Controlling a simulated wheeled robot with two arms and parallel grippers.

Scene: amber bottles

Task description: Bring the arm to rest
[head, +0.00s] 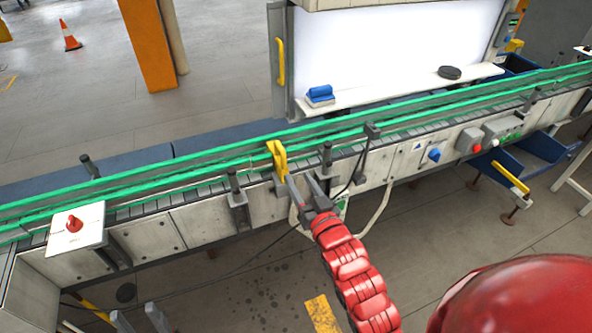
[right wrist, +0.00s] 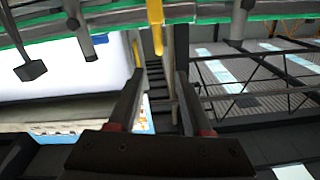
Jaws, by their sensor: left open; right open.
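My right arm is red and reaches up from the lower right of the head view. Its gripper (head: 300,179) is open in front of the conveyor's near side, close to a yellow bracket (head: 277,157) on the rail. I cannot tell whether they touch. In the right wrist view the two dark fingers of this gripper (right wrist: 158,78) stand apart with nothing held between them, and the yellow bracket (right wrist: 155,25) shows beyond them. My left gripper (head: 138,313) shows only by its grey fingertips at the bottom left edge of the head view, apart and empty. No amber bottle is in view.
A conveyor with green rails (head: 190,178) crosses the view. A red knob (head: 74,224) sits on a white plate at its left. Behind are a lit panel (head: 390,45), a blue eraser (head: 320,94) and a black puck (head: 449,72). Floor in front is mostly clear.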

